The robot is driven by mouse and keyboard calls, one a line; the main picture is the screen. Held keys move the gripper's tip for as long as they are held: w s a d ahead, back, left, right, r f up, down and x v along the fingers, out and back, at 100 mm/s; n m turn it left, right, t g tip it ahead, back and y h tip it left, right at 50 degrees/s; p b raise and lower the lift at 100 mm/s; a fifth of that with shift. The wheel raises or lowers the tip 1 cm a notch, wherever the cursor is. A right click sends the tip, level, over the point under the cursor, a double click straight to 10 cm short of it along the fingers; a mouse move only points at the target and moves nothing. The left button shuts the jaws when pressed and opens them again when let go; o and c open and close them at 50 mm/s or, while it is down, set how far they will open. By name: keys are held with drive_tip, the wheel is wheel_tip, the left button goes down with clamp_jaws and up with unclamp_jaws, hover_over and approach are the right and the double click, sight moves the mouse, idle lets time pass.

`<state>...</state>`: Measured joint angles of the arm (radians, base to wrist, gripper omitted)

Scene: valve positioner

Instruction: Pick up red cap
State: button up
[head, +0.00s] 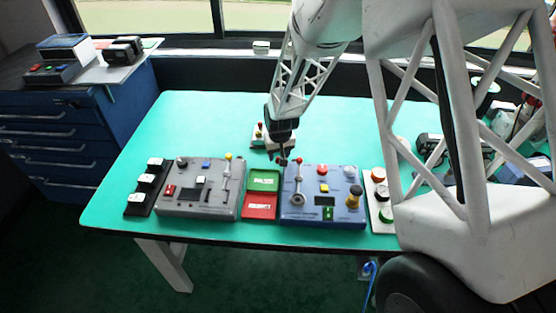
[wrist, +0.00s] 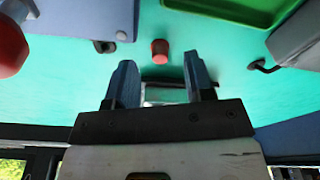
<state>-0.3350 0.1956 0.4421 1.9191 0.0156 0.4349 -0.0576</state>
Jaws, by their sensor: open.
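In the wrist view, the red cap (wrist: 160,51) is a small red cylinder standing on the teal table. It appears between and slightly beyond the fingertips of my gripper (wrist: 160,68). The gripper is open, with clear gaps on both sides of the cap and nothing held. In the head view, my gripper (head: 282,160) points down above the table, behind the gap between the two control panels. I cannot make out the cap there; the gripper seems to hide it.
The blue panel (head: 345,205) with its red-knobbed lever (head: 299,160) is close to the gripper. The grey panel (head: 190,207) is left, with green (head: 263,180) and red (head: 259,206) trays between. A small stand (head: 258,141) sits behind. The back-left table is clear.

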drive_tip(key=shift+w+f, duration=0.15)
drive_tip(key=shift+f, duration=0.9)
clamp_jaws()
